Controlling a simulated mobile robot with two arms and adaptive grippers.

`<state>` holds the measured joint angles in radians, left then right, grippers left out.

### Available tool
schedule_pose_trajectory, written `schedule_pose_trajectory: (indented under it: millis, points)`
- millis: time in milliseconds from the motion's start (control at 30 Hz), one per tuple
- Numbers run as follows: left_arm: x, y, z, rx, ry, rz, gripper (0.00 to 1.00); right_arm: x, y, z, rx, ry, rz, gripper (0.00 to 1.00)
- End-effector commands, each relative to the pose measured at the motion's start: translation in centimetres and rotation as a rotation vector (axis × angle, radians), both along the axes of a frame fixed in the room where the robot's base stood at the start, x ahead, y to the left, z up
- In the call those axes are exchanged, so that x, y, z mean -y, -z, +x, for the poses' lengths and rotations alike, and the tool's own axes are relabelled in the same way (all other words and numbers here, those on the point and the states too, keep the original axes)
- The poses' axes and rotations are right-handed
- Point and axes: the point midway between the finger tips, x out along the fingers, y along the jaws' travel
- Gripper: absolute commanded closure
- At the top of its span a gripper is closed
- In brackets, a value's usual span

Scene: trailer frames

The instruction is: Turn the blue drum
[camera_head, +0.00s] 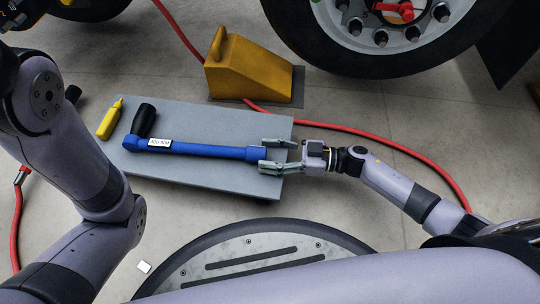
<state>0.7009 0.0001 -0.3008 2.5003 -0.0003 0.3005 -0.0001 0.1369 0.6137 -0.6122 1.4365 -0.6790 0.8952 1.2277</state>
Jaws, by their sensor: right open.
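A long blue tool (215,151) lies on a grey board (210,185). It has a white label (160,143) and a black cylinder (144,120) at its left end. No separate blue drum stands out; the tool's right end is a plain blue barrel section. My right gripper (264,155) comes in from the right with its fingers apart, one above and one below that blue end. I cannot tell whether the fingers touch it. My left arm crosses the left side, and its gripper is out of view.
A yellow bottle-like object (110,120) lies on the board's left. A yellow wheel chock (245,72) stands behind the board, below a large truck wheel (385,45). A red hose (390,138) runs across the floor behind and right of the board.

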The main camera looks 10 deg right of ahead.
Motion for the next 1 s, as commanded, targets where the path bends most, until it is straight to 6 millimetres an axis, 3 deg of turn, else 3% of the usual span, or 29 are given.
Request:
schedule_pose_trajectory:
  millis: [300, 1000]
  points:
    - [0.01, 0.07, 0.0, 0.0, 0.0, 0.0, 0.6, -0.19, -0.03, 0.06, 0.0, 0.0, -0.001, 0.47]
    - [-0.02, 0.07, 0.03, -0.001, -0.001, 0.0, 0.6, -0.09, 0.03, 0.15, 0.0, 0.004, -0.003, 0.94]
